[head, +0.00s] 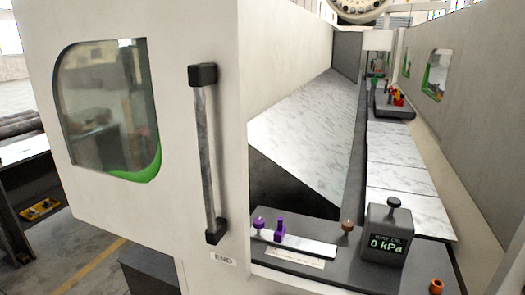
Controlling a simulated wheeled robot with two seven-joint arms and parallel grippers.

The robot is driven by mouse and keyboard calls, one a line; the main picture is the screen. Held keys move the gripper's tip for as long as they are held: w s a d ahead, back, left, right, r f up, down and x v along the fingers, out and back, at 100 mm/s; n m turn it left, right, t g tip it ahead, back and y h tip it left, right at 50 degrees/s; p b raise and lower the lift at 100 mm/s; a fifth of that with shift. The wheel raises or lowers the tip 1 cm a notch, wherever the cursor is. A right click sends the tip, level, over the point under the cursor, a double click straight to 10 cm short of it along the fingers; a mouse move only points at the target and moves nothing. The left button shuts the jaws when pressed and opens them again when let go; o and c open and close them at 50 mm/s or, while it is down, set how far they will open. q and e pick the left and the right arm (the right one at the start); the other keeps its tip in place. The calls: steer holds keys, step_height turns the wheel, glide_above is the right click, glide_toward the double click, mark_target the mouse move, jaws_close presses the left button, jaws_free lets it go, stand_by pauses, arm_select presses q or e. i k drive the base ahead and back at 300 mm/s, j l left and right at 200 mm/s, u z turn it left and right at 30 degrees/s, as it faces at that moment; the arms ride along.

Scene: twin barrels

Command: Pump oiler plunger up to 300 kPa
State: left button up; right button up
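The oiler (386,238) is a dark grey box at the lower right, standing on a dark ledge of the machine. Its display reads 0 kPa under small lettering that is hard to read. The plunger (393,203) is a black knob on a short stem on top of the box, and it appears to stand up. Neither of my grippers is in the head view, and nothing touches the plunger.
A white machine door (150,130) with a vertical handle (208,150) fills the left. Purple knobs (280,227) and an orange-brown knob (347,226) stand left of the oiler. An orange ring-like part (437,286) sits at the lower right. White panels (400,180) run behind.

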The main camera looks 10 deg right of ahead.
mark_target(394, 202)
steer(key=z, duration=1.35)
